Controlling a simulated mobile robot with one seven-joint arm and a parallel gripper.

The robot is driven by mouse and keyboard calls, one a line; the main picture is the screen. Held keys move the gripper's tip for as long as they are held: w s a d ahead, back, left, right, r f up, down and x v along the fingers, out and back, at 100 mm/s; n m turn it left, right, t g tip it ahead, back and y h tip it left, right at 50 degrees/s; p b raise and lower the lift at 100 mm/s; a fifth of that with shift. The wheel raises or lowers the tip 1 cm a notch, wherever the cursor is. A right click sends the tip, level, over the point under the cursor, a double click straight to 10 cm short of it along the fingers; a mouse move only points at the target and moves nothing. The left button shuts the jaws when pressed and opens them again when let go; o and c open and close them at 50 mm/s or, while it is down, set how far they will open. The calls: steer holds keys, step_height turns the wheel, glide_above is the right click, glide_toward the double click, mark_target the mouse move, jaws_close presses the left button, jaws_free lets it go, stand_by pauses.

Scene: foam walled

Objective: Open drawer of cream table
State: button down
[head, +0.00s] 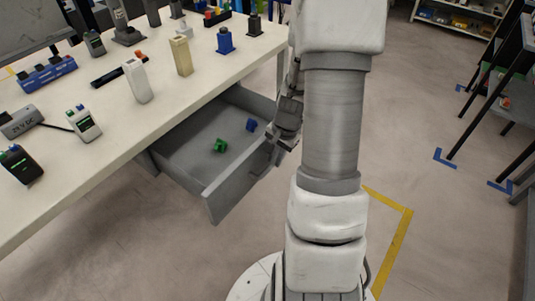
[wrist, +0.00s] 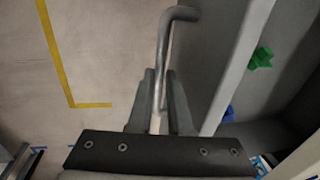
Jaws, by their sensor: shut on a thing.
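The cream table (head: 113,98) runs along the left of the head view. Its grey drawer (head: 238,187) stands pulled well out below the tabletop, and its inside shows. A green piece (head: 220,145) and a blue piece (head: 251,125) lie in the drawer; the green piece (wrist: 260,58) and blue piece (wrist: 229,114) also show in the wrist view. The drawer's metal bar handle (wrist: 167,50) passes between the fingers of my gripper (wrist: 160,95), which is shut on it. In the head view my gripper (head: 283,140) is at the drawer front, partly hidden by my arm.
The tabletop holds several devices, including a white bottle-like one (head: 137,80), a beige one (head: 181,56) and a blue one (head: 225,40). Yellow tape (head: 395,240) marks the floor at right. A dark-framed rack (head: 490,85) stands at far right. The floor before the drawer is clear.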

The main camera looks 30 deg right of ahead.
steer(key=shift+s+d, duration=0.2)
steer(key=shift+s, duration=0.4)
steer(key=shift+s+d, duration=0.2)
steer(key=shift+s, duration=0.35)
steer(key=c, duration=0.8)
jaws_free()
steer(key=shift+c, duration=0.2)
steer(key=shift+r, duration=0.1)
steer(key=s+r+p, duration=0.1)
steer(key=r+p, duration=0.1)
steer(key=r, duration=0.6)
steer(key=s+d+r+p, duration=0.1)
steer(key=s+r+p, duration=0.1)
steer(key=r, duration=0.7)
steer(key=shift+p, duration=0.7)
steer(key=shift+d, duration=0.1)
